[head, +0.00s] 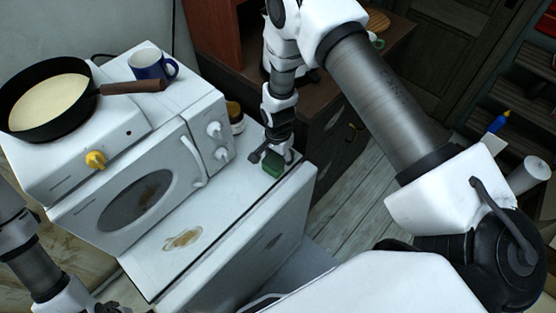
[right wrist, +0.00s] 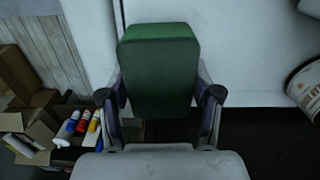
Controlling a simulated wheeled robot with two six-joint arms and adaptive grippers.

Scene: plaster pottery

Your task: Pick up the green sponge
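The green sponge (head: 272,164) is at the far right end of the white counter top, close to its edge. It fills the upper middle of the right wrist view (right wrist: 160,70). My right gripper (head: 272,155) reaches down over it, and in the right wrist view its fingers (right wrist: 160,92) press against both sides of the sponge. Whether the sponge's underside touches the counter is hidden. My left gripper (head: 100,305) shows only partly at the bottom left edge, and its fingers cannot be made out.
A white oven (head: 150,185) stands left of the sponge, bearing a black pan (head: 48,95) and a blue and white mug (head: 152,66). A small jar (head: 236,115) stands behind the sponge. The counter top (head: 225,205) has a brown stain. Boxes and bottles (right wrist: 75,123) show below.

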